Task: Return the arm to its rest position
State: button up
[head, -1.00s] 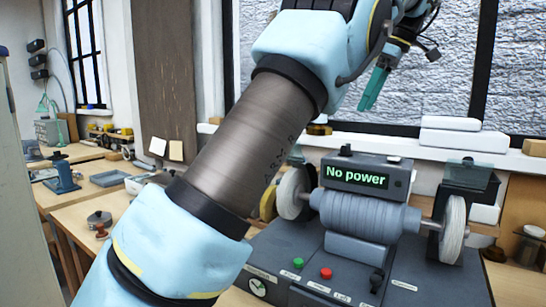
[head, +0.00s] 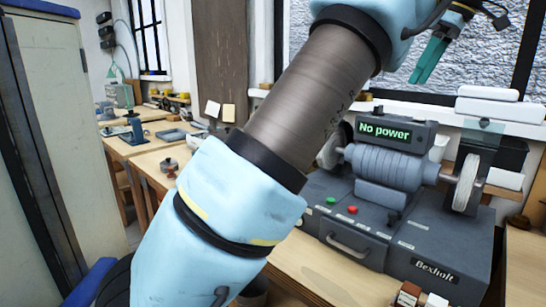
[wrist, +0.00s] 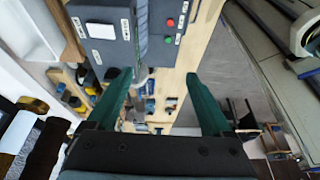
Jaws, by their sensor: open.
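My arm (head: 300,95) rises diagonally across the head view, from the lower left to the top right. My gripper (head: 428,65) hangs at its end near the window, above the grey machine and apart from it. In the wrist view its two green fingers (wrist: 157,77) are spread wide with nothing between them. The fingers point past the machine's grey housing (wrist: 108,28), which shows at the top. Part of the wrist is cut off by the head view's top edge.
The grey bench grinder (head: 390,165) shows "No power" and has red and green buttons. My arm hides part of its left side. White boxes (head: 500,108) stand on the sill behind it. A tall cabinet (head: 60,130) stands at left. Wooden workbenches (head: 150,160) lie beyond.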

jog(key=w+a+f+m+g+h, duration=0.1)
jog(key=w+a+f+m, duration=0.2)
jog(key=a+f, duration=0.65)
jog(key=w+a+f+m+g+h, duration=0.15)
jog(key=w+a+f, duration=0.4)
jog(key=a, duration=0.75)
jog(key=s+a+f+m+t, duration=0.1)
jog(key=s+a+f+m, duration=0.5)
jog(key=s+a+f, duration=1)
jog(key=shift+s+a+f+h, duration=0.35)
jog(key=shift+s+h, duration=0.1)
jog(key=shift+s, duration=0.8)
jog(key=shift+c, duration=0.3)
